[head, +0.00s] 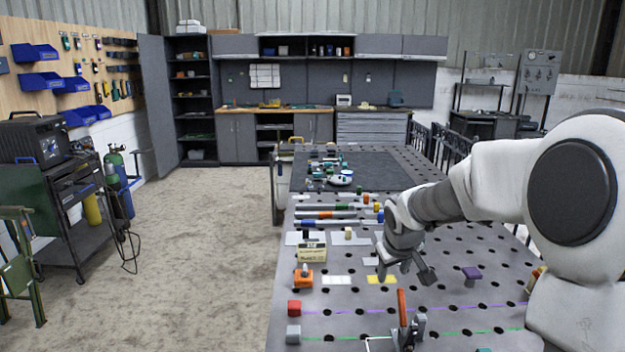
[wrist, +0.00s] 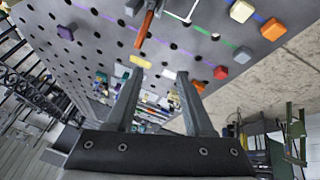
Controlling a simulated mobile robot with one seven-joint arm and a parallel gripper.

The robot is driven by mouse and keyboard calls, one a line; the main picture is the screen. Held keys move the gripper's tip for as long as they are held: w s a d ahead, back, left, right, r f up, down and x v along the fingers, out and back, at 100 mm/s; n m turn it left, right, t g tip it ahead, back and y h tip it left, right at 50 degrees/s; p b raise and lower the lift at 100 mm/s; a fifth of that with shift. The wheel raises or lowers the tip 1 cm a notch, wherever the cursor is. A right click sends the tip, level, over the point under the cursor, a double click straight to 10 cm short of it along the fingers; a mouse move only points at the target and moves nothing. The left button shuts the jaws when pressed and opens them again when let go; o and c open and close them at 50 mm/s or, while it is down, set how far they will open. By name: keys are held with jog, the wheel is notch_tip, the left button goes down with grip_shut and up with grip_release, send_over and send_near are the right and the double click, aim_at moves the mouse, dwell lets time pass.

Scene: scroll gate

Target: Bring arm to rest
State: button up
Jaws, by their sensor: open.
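My gripper (head: 405,270) hangs over the perforated metal table (head: 340,312) at the end of my white and grey arm, which reaches in from the right. In the wrist view, the two fingers of my gripper (wrist: 158,95) are spread apart with nothing between them. The tabletop shows behind the fingers. I cannot tell the exact height of the fingertips above the table.
An orange-handled clamp (head: 402,308) stands close in front of my gripper. Red (head: 294,308), grey (head: 293,334) and purple (head: 471,273) blocks, an orange block (head: 303,278) and a labelled box (head: 312,252) sit on the table. Open floor (head: 200,260) lies to the left.

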jog(key=s+a+r+m+p, duration=0.1)
jog(key=s+r, duration=0.2)
jog(key=s, duration=0.7)
jog(key=s+a+r+m+p, duration=0.1)
jog(key=s+r, duration=0.3)
jog(key=s, duration=0.6)
jog(key=s+a+r+m+y+p, duration=0.1)
jog(key=s+r, duration=0.3)
jog(key=s, duration=0.6)
jog(key=shift+a, duration=0.8)
